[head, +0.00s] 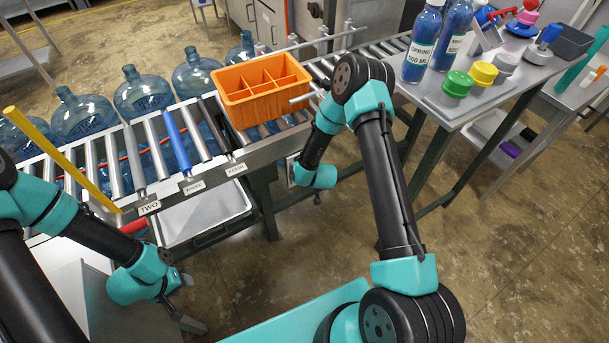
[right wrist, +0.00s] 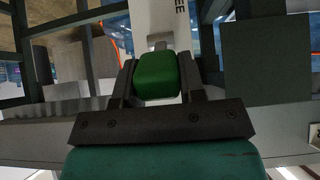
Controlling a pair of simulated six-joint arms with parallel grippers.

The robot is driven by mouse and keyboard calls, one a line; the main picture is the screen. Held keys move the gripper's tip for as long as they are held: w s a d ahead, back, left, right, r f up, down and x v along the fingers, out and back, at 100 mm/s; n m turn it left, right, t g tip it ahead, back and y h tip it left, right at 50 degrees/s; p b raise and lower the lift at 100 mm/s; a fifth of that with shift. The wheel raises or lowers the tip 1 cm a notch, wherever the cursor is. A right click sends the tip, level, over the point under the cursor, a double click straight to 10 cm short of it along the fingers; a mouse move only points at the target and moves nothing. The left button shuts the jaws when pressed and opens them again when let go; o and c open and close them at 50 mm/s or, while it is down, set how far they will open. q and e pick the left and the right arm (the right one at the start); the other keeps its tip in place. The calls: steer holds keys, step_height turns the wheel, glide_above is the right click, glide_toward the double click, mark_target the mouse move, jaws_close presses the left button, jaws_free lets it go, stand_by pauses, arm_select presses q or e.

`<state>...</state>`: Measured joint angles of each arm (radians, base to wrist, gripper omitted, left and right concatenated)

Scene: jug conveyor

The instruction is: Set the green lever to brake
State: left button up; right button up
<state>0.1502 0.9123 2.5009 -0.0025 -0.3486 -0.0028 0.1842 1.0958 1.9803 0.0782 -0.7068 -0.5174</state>
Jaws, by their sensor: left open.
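The green lever's knob (right wrist: 157,77) shows in the right wrist view, in front of a pale plate (right wrist: 155,20) with letters ending in "EE". My right gripper (right wrist: 157,72) has one finger on each side of the knob, close against it, and appears shut on it. The lever's shaft is mostly hidden. In the head view my right forearm reaches down beside the conveyor's front, where a small pale box (head: 292,170) shows; the lever cannot be made out there. My left gripper (head: 188,318) is open and empty at the lower left, apart from the conveyor.
The roller conveyor (head: 150,190) carries an orange divided crate (head: 262,92). Several blue water jugs (head: 144,92) stand behind it. A yellow bar (head: 60,158) crosses its left end. A side table (head: 490,110) at right holds bottles and colored caps.

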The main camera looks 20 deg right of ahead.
steer(key=o, duration=0.4)
steer(key=shift+w, duration=0.1)
steer(key=shift+o, duration=0.2)
steer(key=shift+r, duration=0.1)
steer(key=v, duration=1.7)
steer(key=shift+r, duration=0.1)
steer(key=s+a+f+m+g+y, duration=0.1)
steer(key=s+a+f+g, duration=0.2)
steer(key=s, duration=0.4)
steer(key=s+a+f+m+g+y, duration=0.2)
steer(key=s+a+f+g, duration=0.2)
steer(key=s, duration=0.3)
steer(key=shift+s+f+g, duration=0.2)
steer(key=shift+f+g, duration=0.2)
steer(key=shift+f, duration=0.1)
